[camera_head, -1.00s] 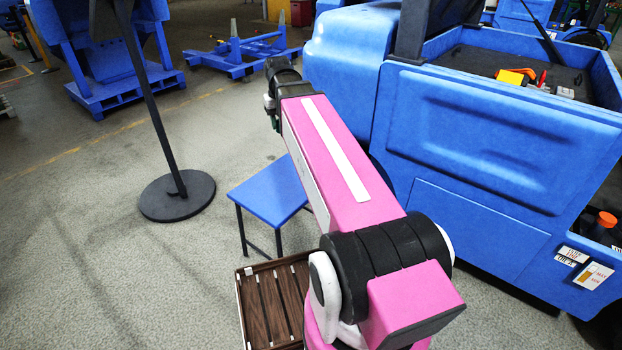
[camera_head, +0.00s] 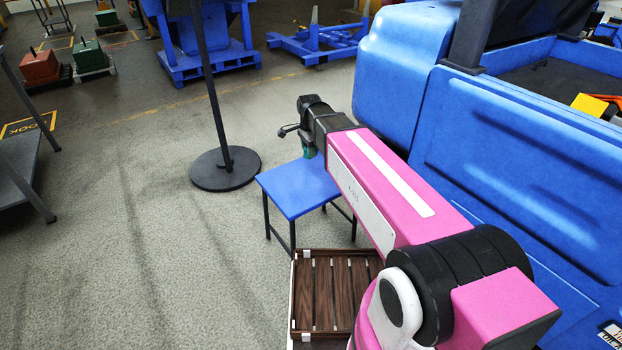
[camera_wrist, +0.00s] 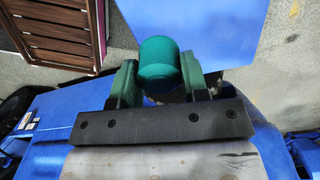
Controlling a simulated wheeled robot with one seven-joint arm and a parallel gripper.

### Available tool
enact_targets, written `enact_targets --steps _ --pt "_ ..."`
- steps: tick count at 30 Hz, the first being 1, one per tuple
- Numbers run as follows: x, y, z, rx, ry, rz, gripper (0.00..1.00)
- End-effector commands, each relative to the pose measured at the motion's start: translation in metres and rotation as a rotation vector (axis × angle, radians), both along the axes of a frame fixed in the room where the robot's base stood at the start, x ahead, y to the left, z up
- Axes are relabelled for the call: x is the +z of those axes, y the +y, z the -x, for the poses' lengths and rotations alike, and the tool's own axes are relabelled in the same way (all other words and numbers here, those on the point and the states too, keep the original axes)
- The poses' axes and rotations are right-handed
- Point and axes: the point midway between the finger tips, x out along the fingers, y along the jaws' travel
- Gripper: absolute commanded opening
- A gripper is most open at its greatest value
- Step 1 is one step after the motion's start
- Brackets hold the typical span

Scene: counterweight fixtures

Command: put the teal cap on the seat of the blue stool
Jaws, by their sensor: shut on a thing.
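The teal cap (camera_wrist: 160,64) is a rounded cylinder, gripped between the two green fingers of my gripper (camera_wrist: 158,82) in the wrist view. In the head view my gripper (camera_head: 308,150) points down at the far edge of the blue stool, and the cap is hard to make out there. The blue stool (camera_head: 296,190) has a flat, bare square seat on thin dark legs. Its seat also shows in the wrist view (camera_wrist: 215,28), behind and below the cap. I cannot tell the exact height of the cap over the seat.
A slatted brown crate (camera_head: 330,300) stands in front of the stool, and shows at upper left in the wrist view (camera_wrist: 62,22). A dark post on a round base (camera_head: 225,170) stands left of the stool. A large blue vehicle (camera_head: 520,150) fills the right.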

Motion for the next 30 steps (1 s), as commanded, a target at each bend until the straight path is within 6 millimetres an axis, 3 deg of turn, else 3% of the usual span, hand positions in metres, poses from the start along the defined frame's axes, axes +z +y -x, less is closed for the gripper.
enact_targets --steps 1,6,12,17,30 --pt "-0.013 0.015 0.000 -0.059 0.002 0.001 0.32" --pt "-0.044 0.048 0.004 -0.258 0.002 0.001 0.32" --pt "-0.061 0.065 0.008 -0.374 0.000 0.000 0.32" --pt "-0.073 0.057 -0.006 -0.394 -0.001 0.001 0.32" --pt "-0.123 0.002 -0.069 -0.391 0.000 0.000 0.32"
